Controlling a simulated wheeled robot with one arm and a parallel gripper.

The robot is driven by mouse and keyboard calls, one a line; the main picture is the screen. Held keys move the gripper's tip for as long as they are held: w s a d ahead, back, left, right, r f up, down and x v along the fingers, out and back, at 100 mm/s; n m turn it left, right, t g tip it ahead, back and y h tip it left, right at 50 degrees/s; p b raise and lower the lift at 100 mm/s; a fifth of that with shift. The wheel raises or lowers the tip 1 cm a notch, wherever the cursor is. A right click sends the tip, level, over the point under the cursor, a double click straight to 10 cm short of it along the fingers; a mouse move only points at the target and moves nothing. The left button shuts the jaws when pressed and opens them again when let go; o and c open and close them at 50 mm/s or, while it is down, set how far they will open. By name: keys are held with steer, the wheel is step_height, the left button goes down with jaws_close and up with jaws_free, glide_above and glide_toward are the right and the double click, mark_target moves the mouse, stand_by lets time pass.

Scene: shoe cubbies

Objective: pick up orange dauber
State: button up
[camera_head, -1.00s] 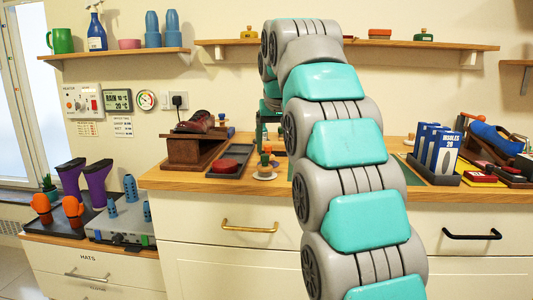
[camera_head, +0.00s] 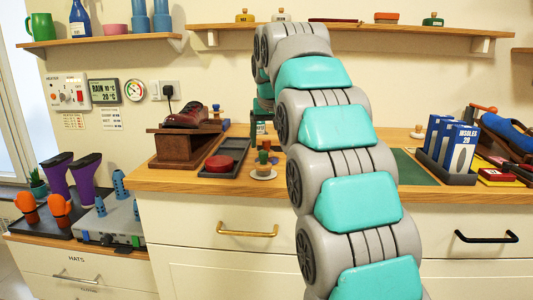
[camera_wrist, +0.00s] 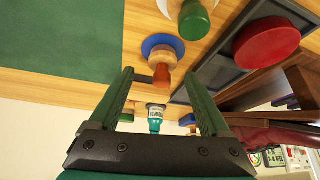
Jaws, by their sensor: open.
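The orange dauber (camera_wrist: 161,74) shows in the wrist view, with an orange end and a wooden body on a blue round base (camera_wrist: 152,42). Its orange end lies between the tips of my gripper (camera_wrist: 159,76), which is open, dark green and empty. I cannot tell how far apart they are in depth. In the head view a small orange top (camera_head: 265,145) shows on the counter below my gripper (camera_head: 262,128), whose fingers are mostly hidden there. A green-topped dauber (camera_wrist: 194,18) stands nearby in the wrist view.
A dark tray (camera_head: 238,150) holds a round red tin (camera_head: 219,163). A wooden stand (camera_head: 175,148) with a shoe is left of it. A white saucer (camera_head: 263,175) is at the counter front. Insole boxes (camera_head: 457,150) stand right. A teal bottle (camera_wrist: 155,122) shows beyond the fingers.

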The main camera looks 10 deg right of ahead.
mark_target(267, 143)
steer(key=x, duration=0.4)
steer(key=shift+a, duration=0.2)
jaws_close()
stand_by(0.4)
